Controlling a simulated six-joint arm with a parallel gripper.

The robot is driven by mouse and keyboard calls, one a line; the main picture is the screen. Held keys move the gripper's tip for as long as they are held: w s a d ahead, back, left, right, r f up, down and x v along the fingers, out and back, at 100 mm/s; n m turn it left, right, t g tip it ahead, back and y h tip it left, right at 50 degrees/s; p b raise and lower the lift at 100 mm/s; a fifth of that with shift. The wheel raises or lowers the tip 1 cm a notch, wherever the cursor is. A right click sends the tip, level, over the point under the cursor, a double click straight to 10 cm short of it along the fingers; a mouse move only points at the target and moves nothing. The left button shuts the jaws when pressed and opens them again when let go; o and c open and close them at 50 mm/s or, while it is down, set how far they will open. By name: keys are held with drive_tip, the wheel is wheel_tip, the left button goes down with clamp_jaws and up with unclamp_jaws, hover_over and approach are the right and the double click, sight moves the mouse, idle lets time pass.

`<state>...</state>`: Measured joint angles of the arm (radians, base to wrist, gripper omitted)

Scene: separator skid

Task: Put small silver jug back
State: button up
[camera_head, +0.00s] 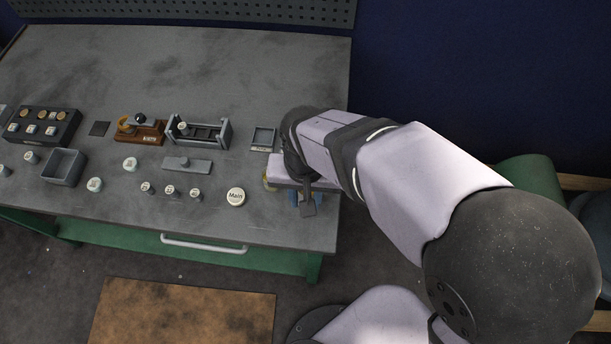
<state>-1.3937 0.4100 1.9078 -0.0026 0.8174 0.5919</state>
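My gripper (306,200) is low over the right front part of the grey bench top (100,220), pointing down. My own wrist and arm cover much of this spot. A small blue thing (293,197) and a yellowish thing (268,181) show partly beside the gripper. I cannot tell what they are or whether the gripper holds either. I cannot make out a small silver jug in this view. A shallow square grey tray (263,139) lies just left of my wrist and looks empty.
A round "Main" button (236,196), several small knobs, a grey open box (64,166), a slotted rack (198,132) and a wooden-based lever switch (139,129) stand left of my gripper. The bench's back is clear. A white handle (204,244) is on the front.

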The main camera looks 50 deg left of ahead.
drive_tip(key=shift+r+b, duration=0.35)
drive_tip(key=shift+r, duration=1.55)
drive_tip(key=w+d+m, duration=0.5)
drive_tip(key=w+d, duration=1.2)
drive_tip(key=d, duration=0.3)
drive_tip(key=s+d+f+m, duration=0.1)
drive_tip(key=d+m, duration=0.1)
drive_tip(key=d, duration=0.7)
drive_tip(key=s+d+f+m, duration=0.1)
drive_tip(key=d+f+m, duration=0.1)
drive_tip(key=d, duration=0.8)
drive_tip(key=shift+d, duration=0.15)
